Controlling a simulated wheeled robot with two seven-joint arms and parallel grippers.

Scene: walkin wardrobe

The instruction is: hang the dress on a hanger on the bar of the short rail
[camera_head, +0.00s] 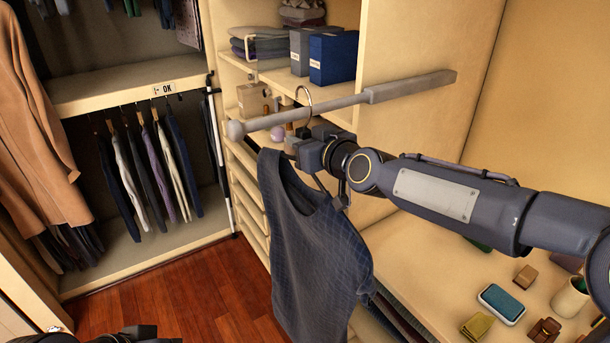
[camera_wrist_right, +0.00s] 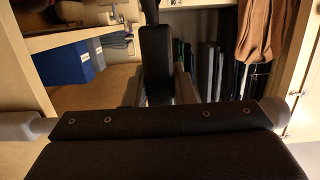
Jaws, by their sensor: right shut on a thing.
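The dress (camera_head: 312,240) is a dark grey-blue sleeveless garment, hanging down from a dark hanger (camera_head: 262,147). My right gripper (camera_head: 292,145) is shut on the hanger near its neck, just below the short rail. The short rail (camera_head: 330,106) is a grey bar with a round knob at its free end, and it also shows in the right wrist view (camera_wrist_right: 18,128). The hanger's metal hook (camera_head: 304,91) curves up above the bar's top edge. Whether it rests on the bar I cannot tell.
Blue and grey boxes (camera_head: 333,58) stand on a shelf behind the rail. Several garments hang in the bay (camera_head: 150,165) at left, beside a tan coat (camera_head: 38,120). Small items, including a teal-topped box (camera_head: 502,303), lie on the right counter. Wooden floor (camera_head: 190,290) is open at lower left.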

